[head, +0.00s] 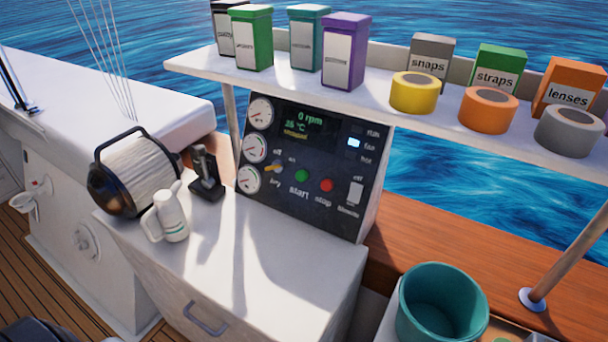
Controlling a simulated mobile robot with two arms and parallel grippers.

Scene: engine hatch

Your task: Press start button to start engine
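The green start button (302,175) sits on the dark engine control panel (322,140), above the label "start". The red stop button (326,185) is just to its right. A yellow key switch (273,168) is to its left, between "off", "on" and "key" labels. The panel display (303,124) reads 0 rpm and a temperature in °C. Nothing covers the start button. Neither of my grippers can be made out in the head view; a dark shape shows at the bottom left edge.
The white cabinet top (280,260) before the panel is mostly clear. A shelf (385,97) with boxes and tape rolls overhangs the panel. A teal bucket (440,325) is lower right.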

